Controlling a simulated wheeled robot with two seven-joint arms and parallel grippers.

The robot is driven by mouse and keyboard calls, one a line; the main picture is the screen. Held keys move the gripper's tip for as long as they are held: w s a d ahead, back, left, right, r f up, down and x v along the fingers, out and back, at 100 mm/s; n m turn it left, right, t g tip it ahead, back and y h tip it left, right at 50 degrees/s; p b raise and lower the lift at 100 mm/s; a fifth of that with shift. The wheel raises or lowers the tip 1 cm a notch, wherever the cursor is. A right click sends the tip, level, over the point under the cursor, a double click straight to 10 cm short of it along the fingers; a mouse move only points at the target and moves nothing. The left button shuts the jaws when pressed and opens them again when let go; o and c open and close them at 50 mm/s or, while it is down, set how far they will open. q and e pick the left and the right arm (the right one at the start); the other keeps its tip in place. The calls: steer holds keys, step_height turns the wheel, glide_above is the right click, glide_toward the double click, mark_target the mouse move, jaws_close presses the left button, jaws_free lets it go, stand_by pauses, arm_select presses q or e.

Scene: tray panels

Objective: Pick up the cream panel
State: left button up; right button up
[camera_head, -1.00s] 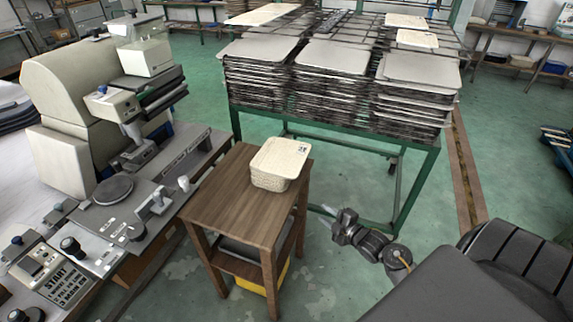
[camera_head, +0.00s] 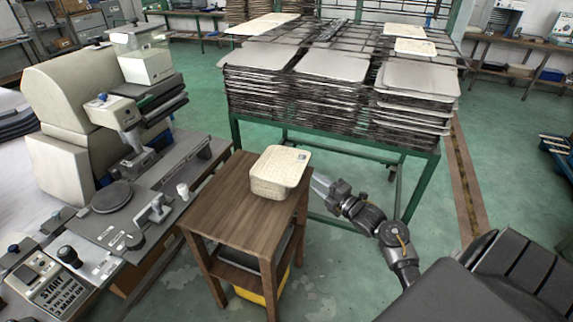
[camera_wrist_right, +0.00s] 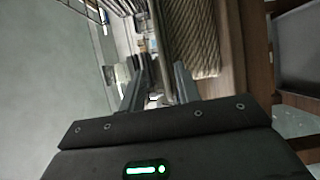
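A stack of cream panels (camera_head: 280,168) lies on the small wooden table (camera_head: 228,205), near its back right corner. In the right wrist view the textured side of the stack (camera_wrist_right: 188,38) shows just beyond the fingers. My right gripper (camera_head: 317,183) is beside the right edge of the stack and the table. In the right wrist view the right gripper (camera_wrist_right: 160,78) has its two fingers apart, with nothing held between them. Contact with the stack cannot be told. My left gripper is not in view.
A green-framed rack (camera_head: 330,140) with stacks of grey trays stands behind the table; more cream panels (camera_head: 415,47) lie on top. A grey and beige machine (camera_head: 70,110) stands at the left. Green floor (camera_head: 500,170) is open at the right.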

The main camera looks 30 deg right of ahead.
steer(key=w+p, duration=0.1)
steer(key=w, duration=0.1)
steer(key=w+a, duration=0.1)
steer(key=w, duration=0.2)
steer(key=shift+f+p, duration=0.1)
steer(key=shift+p, duration=0.25)
jaws_close()
